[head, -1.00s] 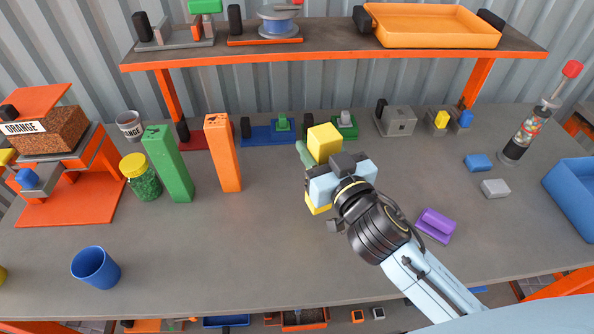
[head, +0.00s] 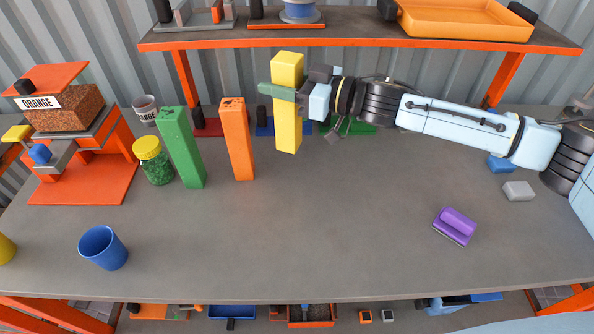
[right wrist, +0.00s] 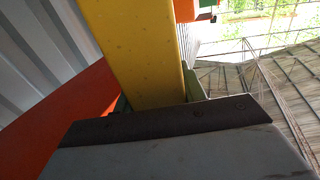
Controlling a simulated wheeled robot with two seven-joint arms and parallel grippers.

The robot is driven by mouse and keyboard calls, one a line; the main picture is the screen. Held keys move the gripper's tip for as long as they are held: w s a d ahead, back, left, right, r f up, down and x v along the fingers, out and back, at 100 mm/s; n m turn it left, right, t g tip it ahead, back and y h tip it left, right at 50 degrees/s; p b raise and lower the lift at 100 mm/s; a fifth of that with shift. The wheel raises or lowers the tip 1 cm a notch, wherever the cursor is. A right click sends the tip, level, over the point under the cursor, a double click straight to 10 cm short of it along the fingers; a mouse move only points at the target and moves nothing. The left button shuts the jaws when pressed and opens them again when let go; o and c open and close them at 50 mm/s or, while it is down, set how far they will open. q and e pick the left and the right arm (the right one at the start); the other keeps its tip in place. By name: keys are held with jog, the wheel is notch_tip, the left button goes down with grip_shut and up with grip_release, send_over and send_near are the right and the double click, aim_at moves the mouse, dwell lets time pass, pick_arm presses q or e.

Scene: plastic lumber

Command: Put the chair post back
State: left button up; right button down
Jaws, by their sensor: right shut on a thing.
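The yellow post (head: 289,128) stands upright at the back middle of the table in the head view, right of the orange post (head: 238,140) and the green post (head: 183,147). My right gripper (head: 288,92) is shut on the yellow post's upper part, reaching in from the right. In the right wrist view the yellow post (right wrist: 145,50) fills the upper middle, against the gripper. I cannot tell whether its foot touches the table. The green and orange posts stand upright, apart from it. My left gripper is not in view.
A jar with a yellow lid (head: 153,162) stands left of the green post. A blue cup (head: 103,248) is at the front left and a purple block (head: 455,227) at the right. The overhead shelf (head: 360,36) is behind the post. The table's middle front is clear.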

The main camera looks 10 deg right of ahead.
aim_at(288, 116)
jog(key=shift+w+d+r, duration=0.4)
jog(key=shift+d, duration=0.2)
jog(key=shift+w+d+f, duration=0.1)
jog(key=shift+d+f, duration=0.1)
jog(key=shift+f, duration=0.05)
notch_tip(288, 116, down, 6)
jog(key=shift+f+b, duration=0.2)
jog(key=shift+b, duration=0.75)
notch_tip(288, 116, down, 2)
jog(key=shift+f+b, duration=0.25)
jog(key=shift+b, duration=0.1)
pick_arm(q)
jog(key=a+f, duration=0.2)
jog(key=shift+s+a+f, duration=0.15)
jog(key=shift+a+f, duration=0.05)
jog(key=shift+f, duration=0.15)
pick_arm(e)
jog(key=shift+f, duration=0.15)
